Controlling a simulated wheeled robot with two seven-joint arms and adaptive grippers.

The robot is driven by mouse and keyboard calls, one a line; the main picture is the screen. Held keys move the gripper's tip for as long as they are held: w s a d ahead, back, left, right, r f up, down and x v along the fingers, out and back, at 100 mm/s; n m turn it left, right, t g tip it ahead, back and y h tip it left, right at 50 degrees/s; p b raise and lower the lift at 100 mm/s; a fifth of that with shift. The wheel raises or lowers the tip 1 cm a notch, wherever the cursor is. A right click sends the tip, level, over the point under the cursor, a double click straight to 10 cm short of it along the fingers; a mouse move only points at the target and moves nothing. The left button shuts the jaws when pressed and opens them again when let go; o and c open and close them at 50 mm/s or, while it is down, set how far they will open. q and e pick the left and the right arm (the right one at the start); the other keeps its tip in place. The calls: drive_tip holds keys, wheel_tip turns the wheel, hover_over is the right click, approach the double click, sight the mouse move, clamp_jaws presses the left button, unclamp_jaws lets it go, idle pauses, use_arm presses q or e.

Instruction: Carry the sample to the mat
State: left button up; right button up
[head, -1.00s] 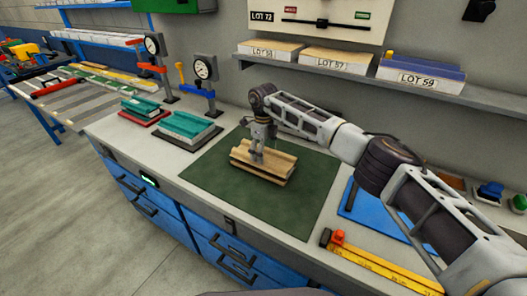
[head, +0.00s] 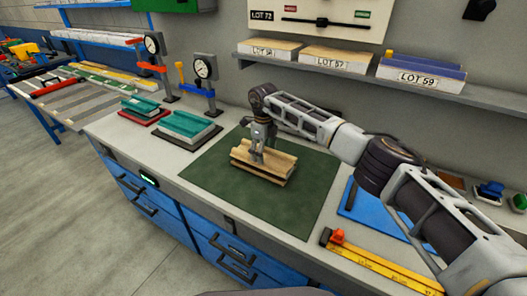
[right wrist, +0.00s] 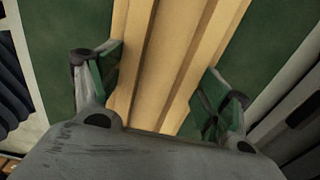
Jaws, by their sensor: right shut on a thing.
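The sample (head: 277,166) is a tan, ridged panel block over the middle of the dark green mat (head: 215,178). My right gripper (head: 257,152) points down at it from above, shut on its left-centre part. In the right wrist view the sample (right wrist: 172,50) runs lengthwise between the two green-padded fingers (right wrist: 162,82), with green mat on both sides. The sample's underside is hidden, so I cannot tell whether it rests on the mat or hangs just above it. My left gripper is out of view.
Two teal ridged blocks sit on a red plate (head: 158,118) and a dark plate (head: 172,143) left of the mat, with dial gauges (head: 204,68) behind. A blue mat (head: 352,205) and yellow rule (head: 375,262) lie right. A shelf (head: 340,78) holds lot stacks.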

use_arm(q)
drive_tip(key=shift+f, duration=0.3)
use_arm(e)
drive_tip(key=shift+f, duration=0.4)
idle(0.4)
drive_tip(key=o, duration=1)
drive_tip(key=shift+r, duration=1.05)
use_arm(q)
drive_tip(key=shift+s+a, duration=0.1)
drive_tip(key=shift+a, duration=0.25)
use_arm(e)
drive_tip(key=shift+r, duration=2.95)
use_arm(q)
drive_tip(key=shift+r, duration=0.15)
use_arm(e)
drive_tip(key=shift+r, duration=0.15)
